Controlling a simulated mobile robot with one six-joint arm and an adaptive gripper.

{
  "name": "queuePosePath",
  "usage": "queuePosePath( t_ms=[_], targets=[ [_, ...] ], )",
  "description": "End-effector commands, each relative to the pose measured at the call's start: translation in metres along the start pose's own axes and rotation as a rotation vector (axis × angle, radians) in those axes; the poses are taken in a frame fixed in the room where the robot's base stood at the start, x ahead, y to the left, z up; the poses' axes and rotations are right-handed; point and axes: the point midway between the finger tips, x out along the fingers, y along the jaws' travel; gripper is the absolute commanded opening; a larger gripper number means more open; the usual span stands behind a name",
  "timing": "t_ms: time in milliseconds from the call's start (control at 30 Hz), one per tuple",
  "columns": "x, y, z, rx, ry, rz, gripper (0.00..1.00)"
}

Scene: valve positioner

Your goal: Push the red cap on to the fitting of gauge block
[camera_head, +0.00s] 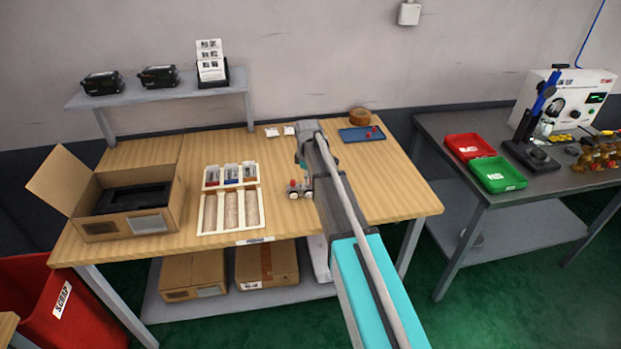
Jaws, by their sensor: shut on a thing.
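My gripper (302,178) points down at the table, right of the wooden tray. It is shut, apparently on a small red cap (292,183), but the grip is too small to make out. The gauge block (301,195) shows as a small pale piece with two round faces, right at the fingertips. The red spot is at its upper left. I cannot tell whether the cap touches the fitting, as the fitting is hidden or too small to see. More small red pieces lie on the blue tray (352,136) at the back right.
A wooden tray (231,188) with compartments stands left of my gripper, and an open cardboard box (103,227) further left. A brown round container (360,116) stands behind the blue tray. The tabletop right of my arm is clear. A dark side table (430,130) stands to the right.

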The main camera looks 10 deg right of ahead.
Motion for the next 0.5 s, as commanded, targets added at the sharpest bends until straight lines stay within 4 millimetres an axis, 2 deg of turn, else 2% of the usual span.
queuePosePath(
  t_ms=[400,433,500],
  targets=[
    [0.0050,-0.0001,-0.0003,0.000,0.000,0.000,0.09],
    [0.0049,-0.0001,-0.0003,0.000,0.000,0.000,0.25],
    [0.0044,-0.0002,-0.0003,0.000,0.000,0.000,0.38]
  ],
)
